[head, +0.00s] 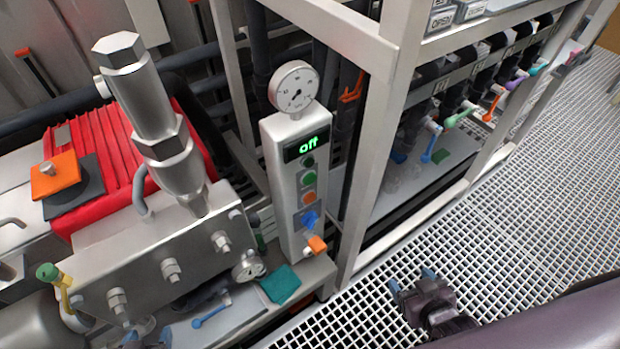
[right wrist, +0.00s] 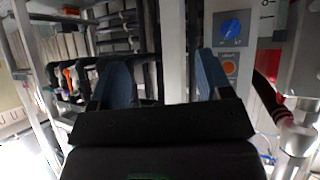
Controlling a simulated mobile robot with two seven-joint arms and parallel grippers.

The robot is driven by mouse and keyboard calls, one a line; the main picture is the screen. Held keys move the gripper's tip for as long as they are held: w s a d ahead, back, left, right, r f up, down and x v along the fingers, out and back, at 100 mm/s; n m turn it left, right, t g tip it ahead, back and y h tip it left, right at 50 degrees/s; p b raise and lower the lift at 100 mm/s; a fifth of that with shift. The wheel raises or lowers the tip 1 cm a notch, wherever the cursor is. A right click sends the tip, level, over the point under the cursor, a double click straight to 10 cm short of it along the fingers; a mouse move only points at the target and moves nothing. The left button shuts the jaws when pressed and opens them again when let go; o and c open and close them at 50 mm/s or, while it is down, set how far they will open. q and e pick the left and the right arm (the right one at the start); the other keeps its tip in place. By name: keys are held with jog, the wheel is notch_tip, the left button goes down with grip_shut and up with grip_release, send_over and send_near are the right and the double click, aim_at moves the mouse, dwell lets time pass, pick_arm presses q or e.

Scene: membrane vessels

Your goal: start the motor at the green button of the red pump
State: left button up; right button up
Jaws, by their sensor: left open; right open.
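The red pump (head: 125,160) has a ribbed red motor housing at the left of the head view. Right of it stands a grey control post (head: 285,190) with a display (head: 306,147) reading "off" in green. My right gripper (head: 412,281) is open and empty, right of and below the post, over the grating. Its blue fingers (right wrist: 163,80) show in the right wrist view.
A round gauge (head: 295,88) tops the post. A steel frame upright (head: 380,130) stands right of it. A teal cloth (head: 280,284) and a blue-handled item (head: 211,316) lie near the post's foot. A rack with coloured valve handles (head: 458,117) is beyond. The grating (head: 520,200) is clear.

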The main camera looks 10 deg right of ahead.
grip_shut()
dwell(0.4)
jog(key=shift+w+r, duration=0.1)
dwell(1.3)
